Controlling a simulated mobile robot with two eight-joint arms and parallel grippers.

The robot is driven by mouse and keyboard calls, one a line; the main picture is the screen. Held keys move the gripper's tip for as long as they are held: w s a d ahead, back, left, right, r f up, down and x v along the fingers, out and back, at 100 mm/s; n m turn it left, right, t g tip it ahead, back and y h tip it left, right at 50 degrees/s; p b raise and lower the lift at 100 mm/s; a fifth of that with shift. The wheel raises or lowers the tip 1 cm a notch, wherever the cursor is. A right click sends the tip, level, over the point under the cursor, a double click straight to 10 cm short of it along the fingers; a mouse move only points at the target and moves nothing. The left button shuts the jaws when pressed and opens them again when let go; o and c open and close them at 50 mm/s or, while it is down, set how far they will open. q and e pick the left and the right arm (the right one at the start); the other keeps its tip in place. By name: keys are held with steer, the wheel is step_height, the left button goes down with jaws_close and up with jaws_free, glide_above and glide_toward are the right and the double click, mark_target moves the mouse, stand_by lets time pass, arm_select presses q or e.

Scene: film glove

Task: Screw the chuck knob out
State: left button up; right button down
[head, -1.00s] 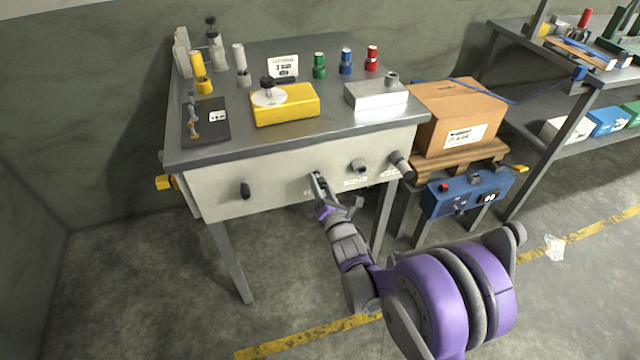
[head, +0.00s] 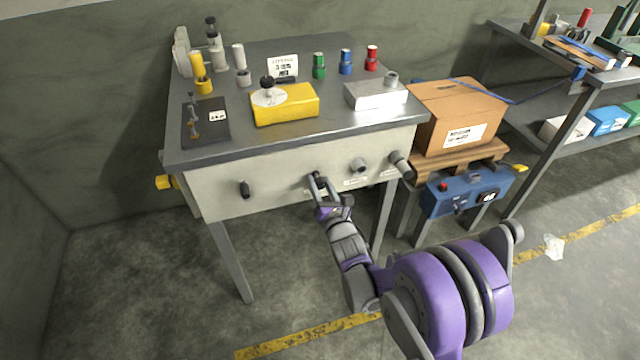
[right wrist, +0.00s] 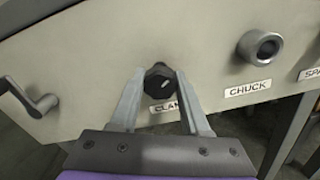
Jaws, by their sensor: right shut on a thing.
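My right gripper (head: 316,178) is at the front panel of the bench. In the right wrist view its two fingers (right wrist: 158,88) are shut on a dark faceted knob (right wrist: 158,80) above a partly hidden label beginning "CLAM". Right of it, a grey round knob with a dark centre (right wrist: 262,47) stands above the CHUCK label (right wrist: 248,88). That chuck knob also shows on the panel in the head view (head: 360,165), apart from my gripper. My left gripper is not in view.
A dark crank handle (right wrist: 28,97) is on the panel at left, also in the head view (head: 245,190). A grey cylinder (head: 400,164) sticks out at the panel's right end. A blue box (head: 466,193) sits below right. The floor in front is mostly clear.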

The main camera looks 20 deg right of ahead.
steer(key=shift+r, duration=0.1)
steer(key=shift+c, duration=1.9)
jaws_free()
steer(key=shift+w, duration=0.1)
steer(key=s, duration=1.1)
steer(key=shift+d, duration=0.15)
